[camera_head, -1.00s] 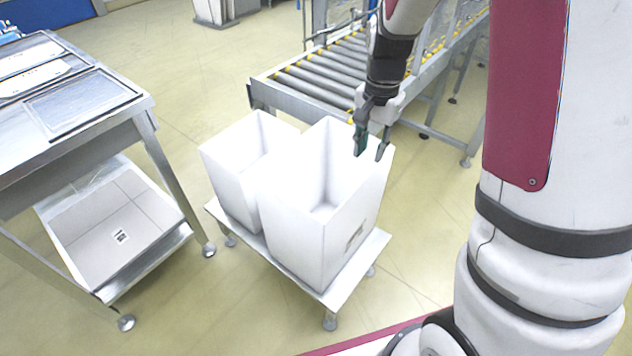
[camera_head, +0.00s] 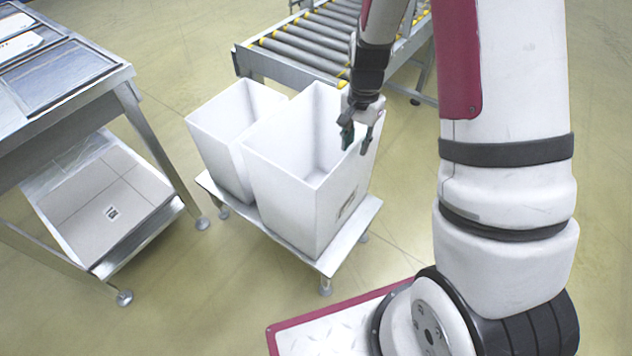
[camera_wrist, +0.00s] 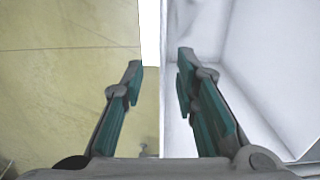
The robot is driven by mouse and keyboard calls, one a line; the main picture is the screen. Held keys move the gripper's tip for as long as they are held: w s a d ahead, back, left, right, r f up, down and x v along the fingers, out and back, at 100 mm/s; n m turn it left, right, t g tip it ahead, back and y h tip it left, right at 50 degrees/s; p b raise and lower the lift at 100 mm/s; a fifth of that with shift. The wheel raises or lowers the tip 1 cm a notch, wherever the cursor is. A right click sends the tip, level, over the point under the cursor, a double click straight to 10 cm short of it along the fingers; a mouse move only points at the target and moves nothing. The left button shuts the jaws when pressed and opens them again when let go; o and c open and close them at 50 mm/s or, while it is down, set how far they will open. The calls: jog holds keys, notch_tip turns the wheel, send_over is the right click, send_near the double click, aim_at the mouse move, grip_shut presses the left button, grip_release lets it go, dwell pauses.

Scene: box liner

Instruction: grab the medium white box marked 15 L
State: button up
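Two open white boxes stand side by side on a low stand. The larger box (camera_head: 283,193) is on the right, with a small dark label on its right side too small to read. The smaller box (camera_head: 212,142) is on the left, with no mark visible. I cannot read 15 L on either. My gripper (camera_head: 356,143) is open at the larger box's right rim. In the wrist view, the box wall's white top edge (camera_wrist: 151,40) runs between the open fingers (camera_wrist: 158,80); the left finger is over the floor side, the right over the box interior.
The low stand (camera_head: 334,262) has a little bare surface along its front right edge. A roller conveyor (camera_head: 300,48) is behind the boxes. A metal table (camera_head: 100,95) with a lower shelf holding a flat grey-white panel (camera_head: 97,205) stands at left. Open floor lies between.

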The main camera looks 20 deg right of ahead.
notch_tip(320, 180, down, 4)
jog(key=shift+w+a+f+b, duration=0.1)
jog(key=shift+b, duration=0.3)
jog(key=shift+c, duration=0.4)
grip_shut()
jog(key=shift+r, duration=0.2)
